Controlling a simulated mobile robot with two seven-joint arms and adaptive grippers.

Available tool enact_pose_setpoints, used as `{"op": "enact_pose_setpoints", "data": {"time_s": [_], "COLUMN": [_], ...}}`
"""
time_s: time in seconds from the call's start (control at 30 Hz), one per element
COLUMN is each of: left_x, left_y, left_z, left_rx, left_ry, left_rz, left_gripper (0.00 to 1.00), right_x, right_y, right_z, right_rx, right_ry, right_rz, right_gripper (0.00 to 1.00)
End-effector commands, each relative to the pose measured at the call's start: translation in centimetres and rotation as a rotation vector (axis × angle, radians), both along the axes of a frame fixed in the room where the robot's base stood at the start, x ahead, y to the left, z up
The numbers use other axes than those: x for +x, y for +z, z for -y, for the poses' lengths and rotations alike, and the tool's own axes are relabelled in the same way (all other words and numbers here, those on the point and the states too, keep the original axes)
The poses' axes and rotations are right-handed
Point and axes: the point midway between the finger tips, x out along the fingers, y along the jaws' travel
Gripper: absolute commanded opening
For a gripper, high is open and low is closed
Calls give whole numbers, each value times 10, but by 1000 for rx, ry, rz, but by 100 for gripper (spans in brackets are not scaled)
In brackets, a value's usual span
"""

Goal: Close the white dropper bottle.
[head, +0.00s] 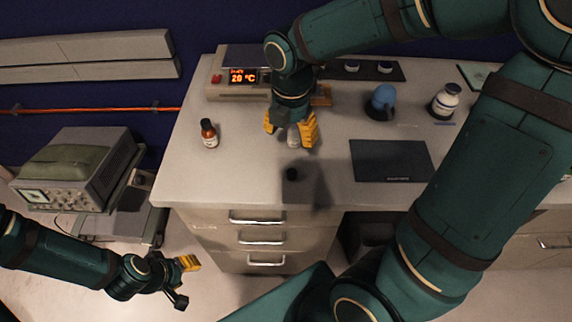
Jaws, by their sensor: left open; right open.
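My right gripper (291,130), with yellow fingers, points down over the white bench and is open. A small whitish object (293,138), perhaps the white dropper bottle, shows between its fingers. Its top is hidden by the gripper, and I cannot tell whether the fingers touch it. My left gripper (184,279) is open and empty, low in front of the bench on the left.
A brown bottle with a dark cap (209,135) stands to the left. A device with a lit display (240,77) is behind. To the right are a dark mat (391,161), a blue bulb-shaped object (382,100) and a larger white jar (446,100). The bench front is mostly clear.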

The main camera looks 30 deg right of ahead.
Motion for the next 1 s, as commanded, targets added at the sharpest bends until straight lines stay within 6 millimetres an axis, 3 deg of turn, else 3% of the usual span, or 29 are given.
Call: {"op": "enact_pose_setpoints", "data": {"time_s": [0.27, 0.7, 1.0], "left_x": [0, -4, -4], "left_y": [-2, -23, -24], "left_z": [0, 1, 1], "left_rx": [0, -2, -2], "left_ry": [0, -8, -9], "left_rz": [0, -10, -8], "left_gripper": [46, 46, 46], "right_x": [0, -1, -1], "right_y": [-6, -79, -87], "right_z": [0, 0, 0], "right_rx": [1, 1, 2], "right_ry": [-2, -3, -3], "right_rz": [-3, -4, -1], "right_gripper": [63, 63, 63]}}
